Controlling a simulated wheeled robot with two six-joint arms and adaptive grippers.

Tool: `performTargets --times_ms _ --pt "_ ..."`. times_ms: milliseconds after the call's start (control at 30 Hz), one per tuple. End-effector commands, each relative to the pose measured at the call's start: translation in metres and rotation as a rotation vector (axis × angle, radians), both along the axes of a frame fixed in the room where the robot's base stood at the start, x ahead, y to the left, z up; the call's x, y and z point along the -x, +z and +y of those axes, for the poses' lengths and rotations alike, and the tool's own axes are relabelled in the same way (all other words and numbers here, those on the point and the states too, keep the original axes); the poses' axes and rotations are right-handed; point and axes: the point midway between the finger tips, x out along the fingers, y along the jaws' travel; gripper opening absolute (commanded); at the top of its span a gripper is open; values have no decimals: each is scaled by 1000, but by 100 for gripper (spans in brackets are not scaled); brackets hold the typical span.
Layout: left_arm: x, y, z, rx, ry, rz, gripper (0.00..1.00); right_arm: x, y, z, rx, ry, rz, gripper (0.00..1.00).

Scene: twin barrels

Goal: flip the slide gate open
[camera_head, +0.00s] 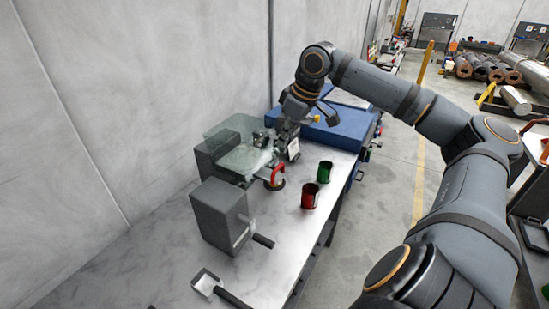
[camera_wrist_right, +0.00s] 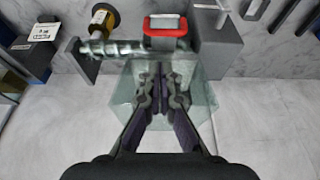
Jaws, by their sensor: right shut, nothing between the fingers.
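My right gripper (camera_head: 264,142) reaches down over the bench beside a rig with a clear plate (camera_head: 236,138). In the right wrist view its fingers (camera_wrist_right: 160,75) are together and empty, above the clear plate (camera_wrist_right: 200,103). A red-framed part (camera_wrist_right: 165,28) lies just beyond the fingertips, with a gap visible. A red handle (camera_head: 278,174) shows at the rig's front in the head view. Which part is the slide gate, and whether it is open, I cannot tell. My left gripper is not in view.
Two grey blocks (camera_head: 216,212) flank the rig. A red cup (camera_head: 309,196) and a green cup (camera_head: 324,172) stand to its right. A dark-handled scoop (camera_head: 206,282) lies at the front. A blue case (camera_head: 345,128) sits behind. A wall runs along the left.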

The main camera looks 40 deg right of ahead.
Motion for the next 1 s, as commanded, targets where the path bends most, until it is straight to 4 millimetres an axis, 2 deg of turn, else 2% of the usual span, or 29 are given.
performTargets --times_ms 100,233,400,533,700,1000 --pt "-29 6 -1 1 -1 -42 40 -7 -24 3 -2 1 7 0" --pt "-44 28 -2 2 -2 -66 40 -16 -46 5 1 2 10 0" --pt "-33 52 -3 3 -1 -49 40 -23 -57 6 -7 4 0 0" --pt "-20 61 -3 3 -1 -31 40 -25 -67 7 -5 3 -1 0" --pt "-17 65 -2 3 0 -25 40 -26 -74 8 -2 1 1 0" --pt "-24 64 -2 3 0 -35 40 -26 -76 8 1 1 1 0"
